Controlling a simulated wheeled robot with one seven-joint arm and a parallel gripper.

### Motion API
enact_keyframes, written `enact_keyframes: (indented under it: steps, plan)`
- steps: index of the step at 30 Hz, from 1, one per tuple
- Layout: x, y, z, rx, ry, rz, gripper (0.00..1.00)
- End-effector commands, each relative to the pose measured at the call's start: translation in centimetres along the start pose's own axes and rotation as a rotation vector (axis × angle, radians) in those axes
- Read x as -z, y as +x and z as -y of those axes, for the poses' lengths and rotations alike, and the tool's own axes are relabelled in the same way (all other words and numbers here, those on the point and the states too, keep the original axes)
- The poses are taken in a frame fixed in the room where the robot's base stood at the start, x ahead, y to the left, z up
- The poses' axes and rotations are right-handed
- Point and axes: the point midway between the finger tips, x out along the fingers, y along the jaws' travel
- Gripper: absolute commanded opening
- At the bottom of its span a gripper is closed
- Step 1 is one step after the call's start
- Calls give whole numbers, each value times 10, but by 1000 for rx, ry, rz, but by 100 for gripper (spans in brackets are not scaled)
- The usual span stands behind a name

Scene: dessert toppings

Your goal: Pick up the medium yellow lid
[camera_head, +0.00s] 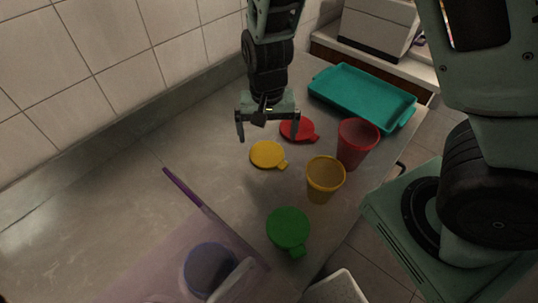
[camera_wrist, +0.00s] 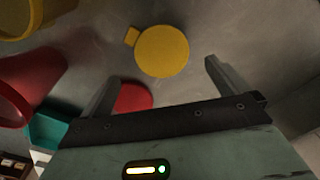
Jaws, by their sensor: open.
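The yellow lid (camera_head: 267,154) is a flat round disc with a small tab, lying on the grey counter between the red lid and the green lid. It also shows in the wrist view (camera_wrist: 162,51), near the top centre, ahead of the fingers. My gripper (camera_head: 268,137) is open and empty, above the counter and just behind the yellow lid in the head view. In the wrist view its two fingers (camera_wrist: 158,82) stand apart, with the red lid (camera_wrist: 134,97) partly hidden behind the gripper body. Nothing is between the fingertips.
A red cup (camera_head: 357,143) and a yellow cup (camera_head: 325,178) stand right of the lids. A green lid (camera_head: 288,229) lies nearer. A teal tray (camera_head: 362,95) lies at the back right. A translucent purple container (camera_head: 130,262) fills the lower left. The counter's left middle is clear.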

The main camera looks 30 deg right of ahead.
Motion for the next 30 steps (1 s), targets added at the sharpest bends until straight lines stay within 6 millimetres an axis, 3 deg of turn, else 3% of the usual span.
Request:
enact_keyframes:
  steps: [8, 16, 26, 30]
  plan:
    - [-1, 21, 0, -1, 0, 2, 100]
    - [-3, 57, 2, -1, 1, 2, 100]
    - [-3, 65, 2, 2, 0, -1, 100]
    - [-3, 65, 2, 1, 0, -1, 67]
